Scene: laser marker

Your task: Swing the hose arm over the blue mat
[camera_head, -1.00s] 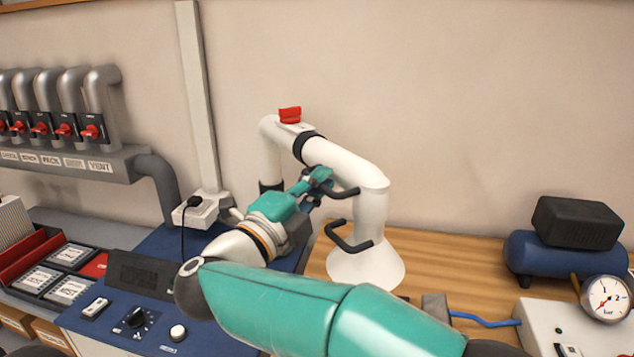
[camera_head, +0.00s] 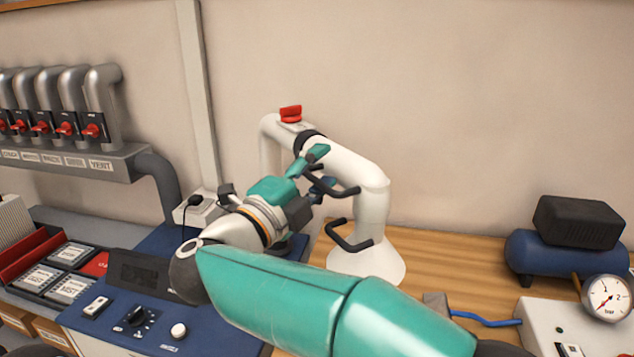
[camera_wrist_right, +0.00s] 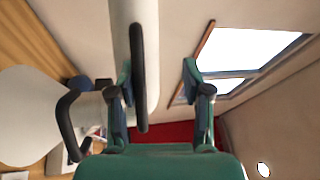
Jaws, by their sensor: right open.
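The white hose arm (camera_head: 345,160) rises from a flared base on the wooden bench and bends over to the left, with a red knob (camera_head: 290,113) on top. Two black handles stick out from it, an upper one (camera_head: 341,190) and a lower one (camera_head: 350,240). My right gripper (camera_head: 316,170) is open at the upper handle. In the right wrist view the upper handle (camera_wrist_right: 138,75) lies between the open fingers (camera_wrist_right: 158,85), closer to the left finger; contact cannot be told. A blue surface (camera_head: 160,240) shows at left, partly behind my arm; whether it is the mat is unclear. My left gripper is out of view.
A blue control panel (camera_head: 135,318) with a knob and buttons is at lower left. A pipe manifold with red valves (camera_head: 92,131) is on the left wall. A blue compressor (camera_head: 565,258) and a pressure gauge (camera_head: 606,298) stand at right. Bare bench (camera_head: 450,258) lies between.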

